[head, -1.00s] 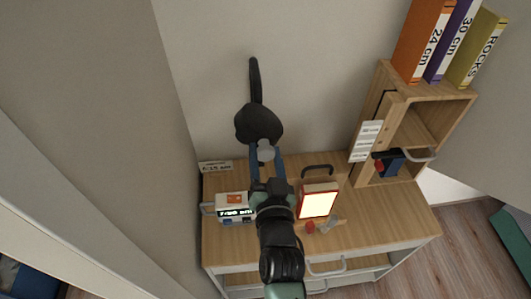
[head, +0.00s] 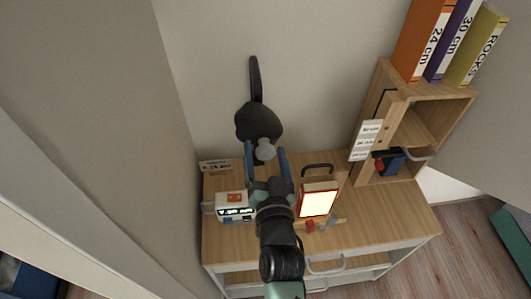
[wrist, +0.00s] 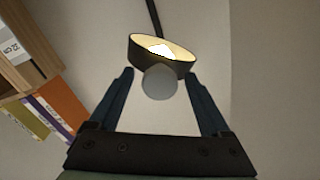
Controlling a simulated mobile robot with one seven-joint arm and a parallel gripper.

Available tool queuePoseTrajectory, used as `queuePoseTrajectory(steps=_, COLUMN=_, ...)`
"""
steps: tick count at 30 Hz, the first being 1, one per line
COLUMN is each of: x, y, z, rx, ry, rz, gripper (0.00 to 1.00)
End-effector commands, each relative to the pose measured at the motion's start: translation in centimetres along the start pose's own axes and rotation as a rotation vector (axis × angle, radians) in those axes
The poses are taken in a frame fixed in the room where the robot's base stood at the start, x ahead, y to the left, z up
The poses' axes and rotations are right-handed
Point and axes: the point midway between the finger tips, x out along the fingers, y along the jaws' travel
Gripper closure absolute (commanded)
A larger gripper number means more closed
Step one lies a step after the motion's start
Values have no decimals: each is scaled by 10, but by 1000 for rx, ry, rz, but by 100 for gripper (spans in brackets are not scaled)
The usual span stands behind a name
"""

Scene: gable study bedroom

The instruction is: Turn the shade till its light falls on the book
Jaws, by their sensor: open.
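The dark lamp shade (head: 257,120) hangs on a dark arm against the wall above the desk. In the wrist view the shade (wrist: 136,50) shows its open rim and lit inside towards me. A grey round knob (head: 265,149) sticks out from it. My gripper (head: 265,151) is open, with one blue finger on each side of the knob. In the wrist view there are gaps between both fingers and the knob (wrist: 158,83). Upright books, orange (head: 424,40), purple (head: 452,40) and yellow "ROCKS" (head: 476,48), stand at upper right. I cannot tell which is the task's book.
Small items lie before the panel. A wooden shelf unit (head: 440,94) stands at right. The air around the shade looks clear.

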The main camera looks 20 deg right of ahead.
Motion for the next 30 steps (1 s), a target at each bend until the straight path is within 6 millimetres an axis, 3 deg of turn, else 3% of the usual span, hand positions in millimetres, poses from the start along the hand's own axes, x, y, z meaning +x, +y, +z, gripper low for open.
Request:
queuePoseTrajectory(steps=8, x=-13, y=1, z=2, rx=0, ry=-1, rz=1, gripper=19)
queuePoseTrajectory(steps=21, x=-93, y=2, z=4, rx=0, ry=-3, rz=1, gripper=19)
queuePoseTrajectory(steps=30, x=-125, y=1, z=2, rx=0, ry=-1, rz=1, gripper=19)
